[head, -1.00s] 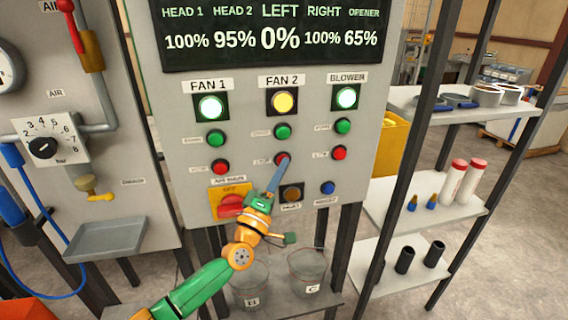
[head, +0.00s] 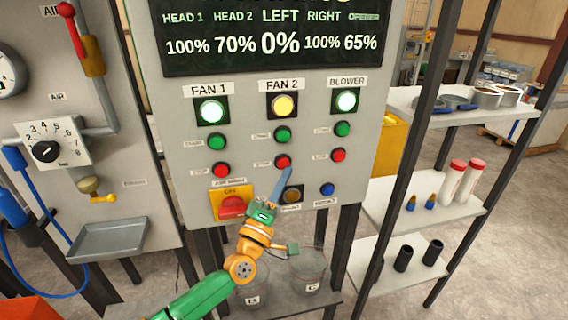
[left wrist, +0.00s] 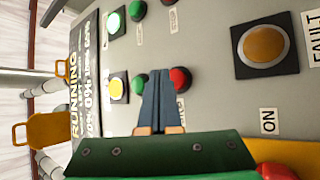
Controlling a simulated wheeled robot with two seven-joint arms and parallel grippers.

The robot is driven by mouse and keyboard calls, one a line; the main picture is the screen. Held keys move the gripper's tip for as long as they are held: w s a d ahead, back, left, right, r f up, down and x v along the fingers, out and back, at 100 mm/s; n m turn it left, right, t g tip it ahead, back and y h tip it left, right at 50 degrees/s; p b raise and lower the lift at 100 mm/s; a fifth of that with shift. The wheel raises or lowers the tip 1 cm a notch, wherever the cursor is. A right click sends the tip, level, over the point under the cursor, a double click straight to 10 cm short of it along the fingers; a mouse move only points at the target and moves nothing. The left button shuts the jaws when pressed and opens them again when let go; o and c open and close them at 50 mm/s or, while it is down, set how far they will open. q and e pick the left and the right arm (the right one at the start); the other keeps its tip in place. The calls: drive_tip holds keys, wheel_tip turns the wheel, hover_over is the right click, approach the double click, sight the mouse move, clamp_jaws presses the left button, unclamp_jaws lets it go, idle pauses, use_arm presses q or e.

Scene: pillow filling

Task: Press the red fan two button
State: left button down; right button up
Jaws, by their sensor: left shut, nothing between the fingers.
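The red fan two button (head: 283,161) is in the FAN 2 column of the grey panel, below a green button (head: 282,134) and the lit yellow lamp (head: 283,104). My left gripper (head: 286,172) is shut and empty, its blue fingertips just below and slightly right of the red button. In the left wrist view the shut fingers (left wrist: 159,74) point at the panel, with the red button (left wrist: 181,79) close on their right and partly covered. I cannot tell whether they touch it. My right gripper is not in view.
Nearby are the FAN 1 red button (head: 221,170), the blower red button (head: 338,155), the red main switch (head: 232,206), an amber button (head: 292,195) and a blue button (head: 327,189). The display (head: 270,38) hangs above. A shelf rack (head: 420,200) stands at the right.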

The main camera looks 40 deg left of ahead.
use_arm(q)
drive_tip(key=s+d+p, duration=0.2)
drive_tip(key=s+d, duration=0.1)
drive_tip(key=shift+d+r, duration=0.1)
drive_tip(key=shift+d, duration=0.05)
idle(0.7)
